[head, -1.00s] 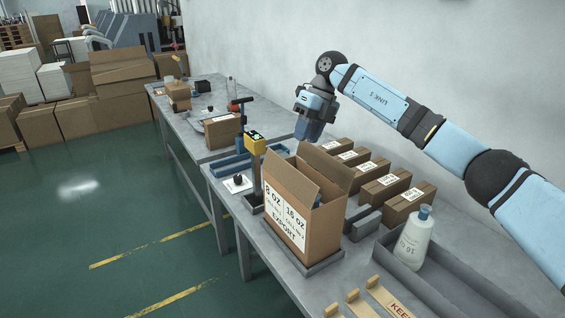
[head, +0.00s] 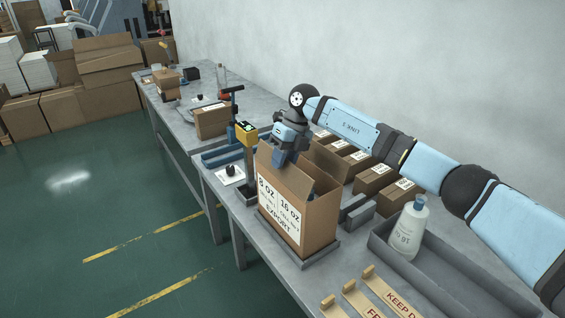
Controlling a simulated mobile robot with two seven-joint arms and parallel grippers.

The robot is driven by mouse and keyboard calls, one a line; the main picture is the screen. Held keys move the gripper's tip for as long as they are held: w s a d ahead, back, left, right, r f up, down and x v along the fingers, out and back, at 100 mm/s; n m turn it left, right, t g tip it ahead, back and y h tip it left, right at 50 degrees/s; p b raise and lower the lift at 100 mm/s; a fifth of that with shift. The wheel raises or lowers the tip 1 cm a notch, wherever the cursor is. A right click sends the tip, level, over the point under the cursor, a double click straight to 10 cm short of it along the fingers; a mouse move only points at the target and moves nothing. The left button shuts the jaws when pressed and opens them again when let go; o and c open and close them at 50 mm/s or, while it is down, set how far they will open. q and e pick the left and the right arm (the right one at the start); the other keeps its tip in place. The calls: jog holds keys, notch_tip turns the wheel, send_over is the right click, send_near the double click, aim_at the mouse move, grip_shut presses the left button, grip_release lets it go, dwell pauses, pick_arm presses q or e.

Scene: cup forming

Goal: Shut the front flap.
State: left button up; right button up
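An open brown carton (head: 318,222) with a white label reading 8 OZ, 16 OZ and EXPORT stands upright on a grey base plate (head: 309,262) on the bench. A flap (head: 287,181) on its labelled side stands up and tilts over the opening. The far side of the opening is partly hidden, so I cannot tell exactly how the other flaps lie. My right gripper (head: 283,156) points down at the top of the carton, close to the raised flap. Contact is unclear, and its fingers are too small and dark to read. My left gripper is not in view.
Several small labelled cartons (head: 374,178) line the bench behind. A grey tray (head: 432,262) with a white bottle (head: 409,230) is at the right. A yellow-topped post (head: 246,150) stands close left of the carton. Wooden strips (head: 386,292) lie in front.

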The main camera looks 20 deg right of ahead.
jog(key=shift+a+f, duration=0.2)
jog(key=shift+f, duration=0.35)
grip_shut()
jog(key=shift+d+f+g+y+b, duration=0.45)
jog(key=shift+y+b, duration=0.25)
jog(key=shift+y, duration=0.4)
jog(key=shift+w+d+y, duration=0.1)
jog(key=shift+y, duration=0.3)
jog(key=shift+d+g+y+b, duration=0.1)
jog(key=shift+g+y+b, duration=0.15)
jog(key=shift+y+b, duration=0.15)
grip_release()
